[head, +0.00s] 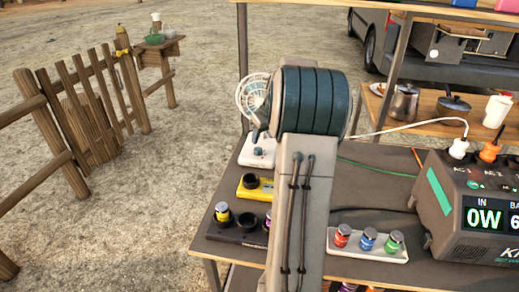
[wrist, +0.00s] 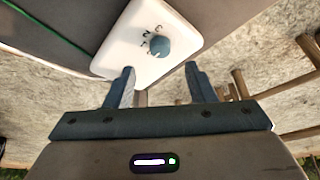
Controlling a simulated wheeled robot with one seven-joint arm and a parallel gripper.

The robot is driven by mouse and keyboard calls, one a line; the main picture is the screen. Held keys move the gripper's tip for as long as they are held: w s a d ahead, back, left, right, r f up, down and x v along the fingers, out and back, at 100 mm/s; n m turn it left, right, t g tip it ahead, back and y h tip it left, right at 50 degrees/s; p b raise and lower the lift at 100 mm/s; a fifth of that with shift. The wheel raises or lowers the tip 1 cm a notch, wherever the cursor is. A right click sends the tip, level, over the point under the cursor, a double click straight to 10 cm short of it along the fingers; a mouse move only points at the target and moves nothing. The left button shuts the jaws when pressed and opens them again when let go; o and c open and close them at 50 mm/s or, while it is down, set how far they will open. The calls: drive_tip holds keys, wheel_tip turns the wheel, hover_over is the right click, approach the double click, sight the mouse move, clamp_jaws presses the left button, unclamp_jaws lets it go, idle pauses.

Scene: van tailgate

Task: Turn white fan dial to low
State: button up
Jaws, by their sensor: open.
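The white fan's base (wrist: 130,35) fills the upper middle of the wrist view. Its round blue-grey dial (wrist: 160,47) sits on the base, with small dark marks along its left and upper side. The dial's exact setting is too small to read. My gripper (wrist: 160,69) is open and empty, its two fingers apart at the base's near edge, with the dial ahead of and between them. In the head view the fan (head: 252,98) stands left of my arm, partly covered by it. Its white base (head: 255,153) shows below. My gripper is hidden behind my arm there.
On the grey table, a yellow holder (head: 264,190) and a dark tray with jars stand in front of the fan. A white rack (head: 371,252) with three coloured jars and a power station (head: 470,210) are to the right. A green cable crosses the table behind.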

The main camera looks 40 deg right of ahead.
sight(258, 149)
drive_tip(key=x, duration=0.7)
drive_tip(key=shift+b, duration=0.3)
drive_tip(key=c, duration=1)
